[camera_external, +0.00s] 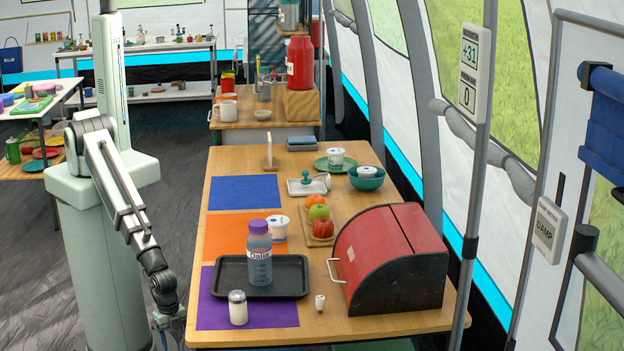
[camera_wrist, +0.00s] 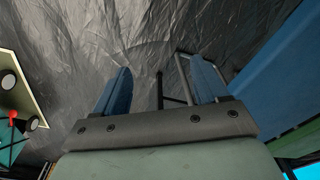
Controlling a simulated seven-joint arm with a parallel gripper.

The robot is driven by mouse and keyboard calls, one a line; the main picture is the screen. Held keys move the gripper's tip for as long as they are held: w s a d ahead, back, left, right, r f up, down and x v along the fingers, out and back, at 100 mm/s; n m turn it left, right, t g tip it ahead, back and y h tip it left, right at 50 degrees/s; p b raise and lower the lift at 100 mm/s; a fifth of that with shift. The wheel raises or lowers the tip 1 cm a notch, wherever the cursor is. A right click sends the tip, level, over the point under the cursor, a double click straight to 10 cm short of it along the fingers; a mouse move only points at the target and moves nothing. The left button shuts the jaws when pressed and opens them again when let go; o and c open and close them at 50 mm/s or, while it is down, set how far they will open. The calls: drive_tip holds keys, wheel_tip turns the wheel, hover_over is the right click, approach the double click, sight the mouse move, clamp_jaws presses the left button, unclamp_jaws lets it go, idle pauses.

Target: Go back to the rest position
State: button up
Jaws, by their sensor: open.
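My arm hangs down at the left of the table in the external view, with its end low beside the table's front left corner. My gripper (camera_wrist: 164,88) shows in the wrist view with its two blue fingers apart and nothing between them. Behind the fingers is grey, wrinkled floor (camera_wrist: 155,30). In the external view the gripper is small and partly cut off near the bottom edge, and its fingers cannot be made out there.
The wooden table (camera_external: 330,323) carries a black tray (camera_external: 222,284) with a bottle (camera_external: 259,262), a white shaker (camera_external: 238,308), a red bread box (camera_external: 385,262), a yogurt cup (camera_external: 278,230) and fruit (camera_external: 319,212). Blue (camera_external: 244,190), orange and purple mats lie along its left side.

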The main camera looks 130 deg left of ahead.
drive_tip(key=s+a+f+n+g, duration=0.1)
drive_tip(key=s+a+g, duration=0.2)
drive_tip(key=s, duration=1)
drive_tip(key=s+a+f+n+g, duration=0.1)
drive_tip(key=s+a+g, duration=0.3)
drive_tip(key=s, duration=1)
drive_tip(key=shift+s+a+f+n, duration=0.3)
drive_tip(key=shift+a+f+n, duration=0.15)
drive_tip(key=shift+a, duration=0.5)
